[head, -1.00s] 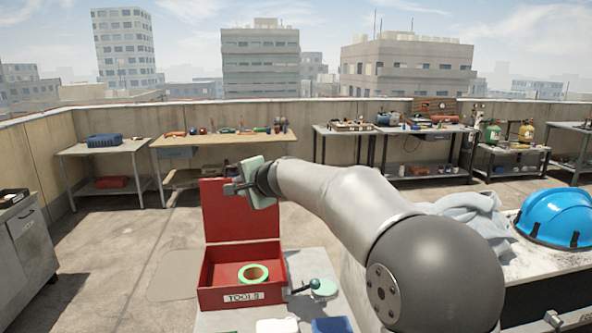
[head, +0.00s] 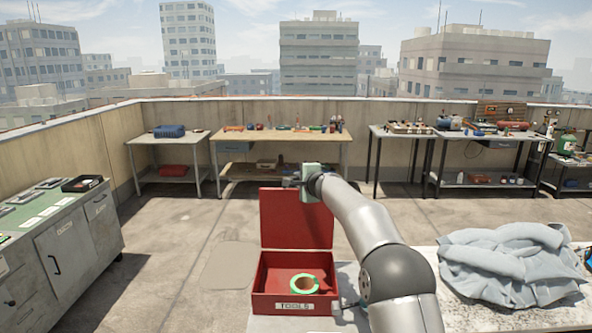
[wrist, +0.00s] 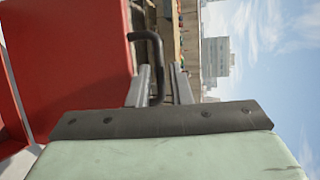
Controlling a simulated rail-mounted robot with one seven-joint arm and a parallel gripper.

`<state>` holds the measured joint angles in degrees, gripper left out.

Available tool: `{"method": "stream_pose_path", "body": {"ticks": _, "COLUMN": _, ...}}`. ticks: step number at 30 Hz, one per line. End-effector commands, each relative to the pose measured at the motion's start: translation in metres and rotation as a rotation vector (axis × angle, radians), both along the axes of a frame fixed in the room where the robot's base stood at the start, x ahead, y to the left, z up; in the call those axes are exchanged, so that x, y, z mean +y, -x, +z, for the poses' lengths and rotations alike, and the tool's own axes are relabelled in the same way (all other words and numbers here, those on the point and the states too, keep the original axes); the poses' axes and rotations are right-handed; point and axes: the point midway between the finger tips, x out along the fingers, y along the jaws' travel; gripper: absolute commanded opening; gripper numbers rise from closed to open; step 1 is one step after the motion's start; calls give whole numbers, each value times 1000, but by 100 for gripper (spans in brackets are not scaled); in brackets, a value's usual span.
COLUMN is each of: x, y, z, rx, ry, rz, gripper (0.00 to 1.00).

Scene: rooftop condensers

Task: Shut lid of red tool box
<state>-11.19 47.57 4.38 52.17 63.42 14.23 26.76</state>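The red tool box (head: 266,302) stands on a light surface, with its lid (head: 296,225) raised upright at the back. A green tape roll (head: 293,288) lies inside. My gripper (head: 288,182) is at the top edge of the lid, pointing left. In the wrist view, the red lid (wrist: 75,60) fills the left side. A dark bent handle (wrist: 158,62) comes off the lid and runs between my two fingers (wrist: 161,88). The fingers look apart, with gaps beside the handle; contact cannot be told.
A grey cabinet (head: 75,240) stands at left. A crumpled grey cloth (head: 510,262) lies on the bench at right. Workbenches (head: 285,136) with tools line the back wall. The floor left of the box is clear.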

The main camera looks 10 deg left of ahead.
Motion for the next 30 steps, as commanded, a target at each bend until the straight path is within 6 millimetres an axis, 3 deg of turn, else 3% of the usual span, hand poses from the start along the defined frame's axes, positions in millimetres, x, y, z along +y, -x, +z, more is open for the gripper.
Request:
{"method": "stream_pose_path", "body": {"ticks": 9, "x": 15, "y": -27, "z": -6, "rx": 0, "ry": 1, "rz": 1, "gripper": 18}}
{"method": "stream_pose_path", "body": {"ticks": 20, "x": 17, "y": -29, "z": -9, "rx": 0, "ry": 0, "rz": 1, "gripper": 18}}
{"method": "stream_pose_path", "body": {"ticks": 23, "x": 17, "y": -29, "z": -9, "rx": 0, "ry": 0, "rz": 1, "gripper": 0}}
{"method": "stream_pose_path", "body": {"ticks": 30, "x": 15, "y": -29, "z": -10, "rx": -2, "ry": -1, "rz": 0, "gripper": 0}}
